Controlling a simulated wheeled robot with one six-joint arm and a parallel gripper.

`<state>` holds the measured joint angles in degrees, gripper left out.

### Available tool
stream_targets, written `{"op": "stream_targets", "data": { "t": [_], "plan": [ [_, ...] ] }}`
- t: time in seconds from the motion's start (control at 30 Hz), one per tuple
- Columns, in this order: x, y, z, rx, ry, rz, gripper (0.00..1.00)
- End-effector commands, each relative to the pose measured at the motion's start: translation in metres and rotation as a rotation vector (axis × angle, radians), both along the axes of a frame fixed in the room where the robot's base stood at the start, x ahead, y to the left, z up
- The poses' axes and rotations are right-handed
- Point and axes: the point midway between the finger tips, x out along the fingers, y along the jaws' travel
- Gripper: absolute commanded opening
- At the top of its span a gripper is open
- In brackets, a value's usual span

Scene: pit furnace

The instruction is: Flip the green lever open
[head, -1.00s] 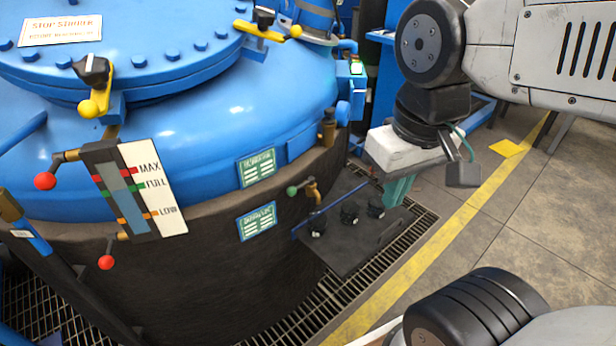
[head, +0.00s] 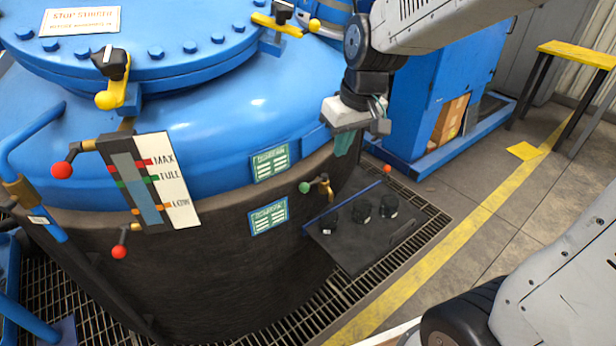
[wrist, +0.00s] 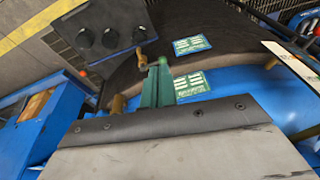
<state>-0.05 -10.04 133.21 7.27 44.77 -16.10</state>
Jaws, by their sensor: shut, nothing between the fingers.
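The green lever has a green ball knob (head: 305,187) on a brass valve fitting (head: 325,185) at the side of the dark furnace wall. My gripper (head: 342,146) has teal-green fingers, shut and empty. In the head view it hangs a little above and right of the brass fitting, with a small gap in the picture. In the wrist view my gripper's fingers (wrist: 156,82) point at the brass fitting (wrist: 142,60). The green knob (wrist: 162,60) shows just beyond the fingertips, partly hidden by them. I cannot tell whether they touch.
A dark panel (head: 350,255) with several black knobs sits below right of the lever. Two green-and-white signs (head: 270,163) are on the furnace to the left. A level gauge (head: 142,185) with red-ball levers is further left. A blue cabinet (head: 425,100) stands behind my gripper.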

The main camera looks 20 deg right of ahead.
Motion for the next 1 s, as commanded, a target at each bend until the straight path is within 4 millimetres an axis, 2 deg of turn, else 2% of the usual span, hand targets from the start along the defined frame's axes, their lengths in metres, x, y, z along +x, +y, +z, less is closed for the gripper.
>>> {"op": "stream_targets", "data": {
  "t": [0.03, 0.1, 0.2, 0.3, 0.4, 0.57, 1.0],
  "plan": [
    [0.022, 0.001, -0.016, 0.002, -0.001, 0.015, 0.0],
    [0.052, 0.002, -0.037, 0.002, -0.02, 0.037, 0.0],
    [0.088, 0.003, -0.067, -0.002, -0.044, 0.063, 0.0],
    [0.115, 0.003, -0.094, -0.008, -0.064, 0.083, 0.0],
    [0.133, 0.003, -0.114, -0.016, -0.078, 0.096, 0.0],
    [0.145, 0.002, -0.128, -0.021, -0.091, 0.105, 0.0],
    [0.148, 0.003, -0.135, -0.023, -0.091, 0.106, 0.0]
  ]
}}
